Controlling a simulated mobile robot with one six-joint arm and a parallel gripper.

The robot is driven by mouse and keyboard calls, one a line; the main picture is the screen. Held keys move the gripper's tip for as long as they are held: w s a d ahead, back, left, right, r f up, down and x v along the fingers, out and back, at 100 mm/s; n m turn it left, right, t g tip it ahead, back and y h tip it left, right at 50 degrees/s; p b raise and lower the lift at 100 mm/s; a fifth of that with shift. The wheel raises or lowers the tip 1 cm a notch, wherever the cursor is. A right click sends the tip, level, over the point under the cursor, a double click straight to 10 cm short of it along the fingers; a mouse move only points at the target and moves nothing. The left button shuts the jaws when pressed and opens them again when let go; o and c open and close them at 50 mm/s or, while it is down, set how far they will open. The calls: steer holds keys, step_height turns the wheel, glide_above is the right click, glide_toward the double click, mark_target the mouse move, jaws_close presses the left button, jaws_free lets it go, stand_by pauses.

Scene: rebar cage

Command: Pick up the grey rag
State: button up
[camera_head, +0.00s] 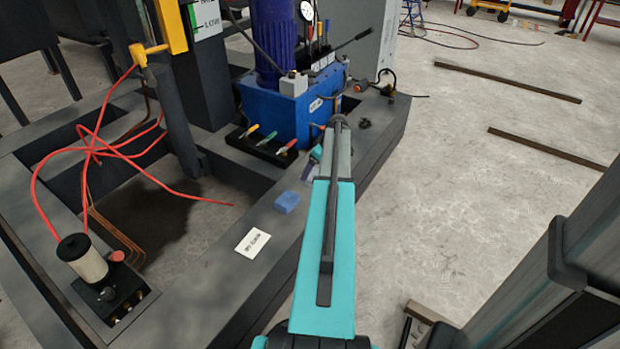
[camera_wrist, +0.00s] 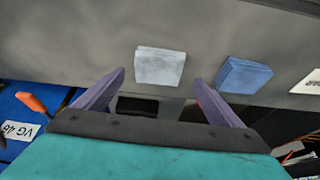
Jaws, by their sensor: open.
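The grey rag (camera_wrist: 160,66) is a pale folded square lying on the dark beam, in the wrist view. My gripper (camera_wrist: 158,78) is open, with its two purple fingers apart. The rag appears between and just beyond the fingertips, with nothing held. A blue rag (camera_wrist: 242,75) lies to the right of the grey one, beyond the right finger. The blue rag also shows in the head view (camera_head: 286,202), left of my arm. I cannot make out the grey rag in the head view; my arm blocks part of the beam. My gripper there is mostly hidden too.
A white printed card (camera_head: 252,242) lies on the beam near the blue rag. A blue hydraulic unit (camera_head: 275,110) with levers and several coloured-handled tools (camera_head: 268,143) stand behind. A red hose (camera_head: 95,150) loops at the left. Open floor (camera_head: 450,200) lies to the right.

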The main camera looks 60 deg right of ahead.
mark_target(311, 174)
steer(key=shift+b+x, duration=0.85)
steer(key=shift+x, duration=1.5)
steer(key=shift+s, duration=0.1)
steer(key=c, duration=1.1)
steer(key=shift+r+p, duration=0.45)
steer(key=shift+r, duration=0.4)
step_height(311, 174, up, 3)
steer(key=shift+f+p, duration=0.25)
steer(key=shift+p, duration=0.35)
steer(key=s+p, duration=0.1)
steer(key=s, duration=0.4)
steer(key=s+d+p, duration=0.1)
steer(key=s, duration=0.4)
steer(key=s+d+p, duration=0.1)
steer(key=s, duration=0.5)
steer(key=shift+d+r, duration=0.15)
steer(key=shift+r, duration=0.25)
